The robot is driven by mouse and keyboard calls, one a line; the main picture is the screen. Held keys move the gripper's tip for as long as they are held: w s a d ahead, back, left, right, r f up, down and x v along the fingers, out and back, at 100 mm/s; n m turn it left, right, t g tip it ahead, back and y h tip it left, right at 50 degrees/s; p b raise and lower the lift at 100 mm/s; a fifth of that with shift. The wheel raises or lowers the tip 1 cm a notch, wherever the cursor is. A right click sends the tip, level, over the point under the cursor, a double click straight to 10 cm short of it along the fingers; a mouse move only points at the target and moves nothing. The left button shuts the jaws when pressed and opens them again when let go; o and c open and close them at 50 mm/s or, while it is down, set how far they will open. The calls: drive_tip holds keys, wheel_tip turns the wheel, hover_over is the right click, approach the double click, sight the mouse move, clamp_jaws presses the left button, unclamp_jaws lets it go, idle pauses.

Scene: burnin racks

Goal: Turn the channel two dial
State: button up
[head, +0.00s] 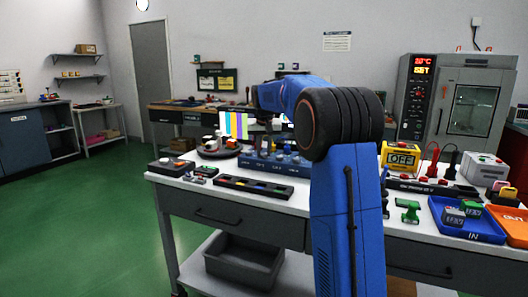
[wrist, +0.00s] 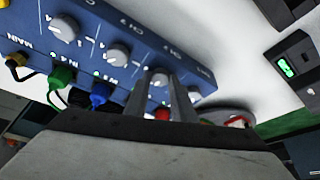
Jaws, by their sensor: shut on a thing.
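A blue mixer box with a row of pale grey dials stands on the white bench in the head view (head: 262,163). It fills the upper left of the wrist view (wrist: 90,22), seen at a tilt. In the wrist view my gripper (wrist: 170,82) reaches up from below with its two fingers at the row of dials. It is shut on a dial (wrist: 160,76), which seems to be the channel two dial; its label is hard to read. Other dials show to the left (wrist: 117,54) and right (wrist: 195,93).
Green (wrist: 62,76) and blue (wrist: 100,94) plugs stick out of the box beside the fingers. A black strip with coloured parts (head: 262,188) lies in front of the box. A yellow meter (head: 400,157) and blue tray (head: 462,232) stand to the right.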

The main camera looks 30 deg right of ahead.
drive_tip(key=m+h, duration=0.1)
drive_tip(key=m, duration=0.2)
drive_tip(key=m+g+h, duration=0.1)
drive_tip(key=m, duration=0.2)
drive_tip(key=shift+w+a+m+g, duration=0.2)
drive_tip(key=shift+m+g, duration=0.1)
idle(0.5)
drive_tip(key=o, duration=1)
drive_tip(key=shift+r, duration=0.1)
drive_tip(key=v, duration=1.7)
drive_tip(key=shift+r, duration=0.15)
